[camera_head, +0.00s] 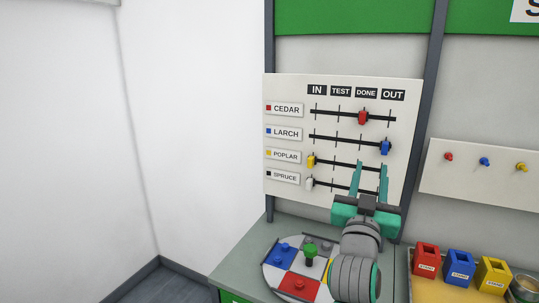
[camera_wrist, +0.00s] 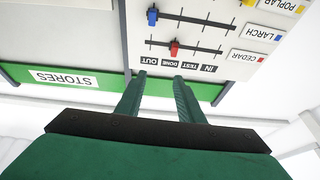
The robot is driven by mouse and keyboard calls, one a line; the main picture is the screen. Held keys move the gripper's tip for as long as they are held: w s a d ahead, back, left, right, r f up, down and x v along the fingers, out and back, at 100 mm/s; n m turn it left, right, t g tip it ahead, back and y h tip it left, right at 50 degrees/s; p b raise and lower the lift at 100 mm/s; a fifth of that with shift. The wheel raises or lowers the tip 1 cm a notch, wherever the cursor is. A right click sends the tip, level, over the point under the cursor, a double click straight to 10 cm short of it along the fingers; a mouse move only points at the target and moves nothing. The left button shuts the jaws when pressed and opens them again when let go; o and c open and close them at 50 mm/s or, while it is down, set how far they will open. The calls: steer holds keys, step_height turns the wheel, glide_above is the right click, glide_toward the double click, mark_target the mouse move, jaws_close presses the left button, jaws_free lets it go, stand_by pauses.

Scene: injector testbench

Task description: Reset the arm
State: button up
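My gripper (camera_head: 371,166) is raised in front of the lower right part of the white slider board (camera_head: 410,92). Its two teal fingers are apart with nothing between them. The wrist view shows the same empty open fingers (camera_wrist: 160,76), with the board upside down beyond them. On the board, the red Cedar slider (camera_head: 363,117) is at DONE and the blue Larch slider (camera_head: 385,147) is near OUT. The yellow Poplar slider (camera_head: 311,161) and the pale Spruce slider (camera_head: 309,183) are at IN. My fingers hide the right ends of the two lower tracks.
A round coloured disc (camera_head: 270,274) with several knobs lies on the bench (camera_head: 228,271) left of my forearm. Red (camera_head: 426,260), blue (camera_head: 459,267) and yellow (camera_head: 493,273) boxes stand at the right. A panel with small pegs (camera_head: 435,177) hangs above them. The left side is open floor.

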steer(key=s+a+f+y, duration=0.2)
steer(key=s+a+f, duration=0.25)
steer(key=f, duration=0.75)
steer(key=s+a+f+n+g+y, duration=0.1)
steer(key=s+a+f, duration=0.3)
steer(key=f, duration=0.8)
steer(key=s+a+f+y, duration=0.2)
steer(key=a+f, duration=0.4)
steer(key=f, duration=0.6)
steer(key=s+a+f+n+g+y, duration=0.1)
steer(key=s+a+f, duration=0.4)
steer(key=s+f, duration=0.4)
steer(key=s+a+f+n+g+y, duration=0.1)
steer(key=s+a, duration=0.1)
steer(key=s, duration=1.2)
steer(key=s+a+f+n+g+y, duration=0.1)
steer(key=s+a+f+y, duration=0.1)
steer(key=s, duration=1.2)
steer(key=shift+f+n+g, duration=0.3)
steer(key=shift+n+g, duration=0.1)
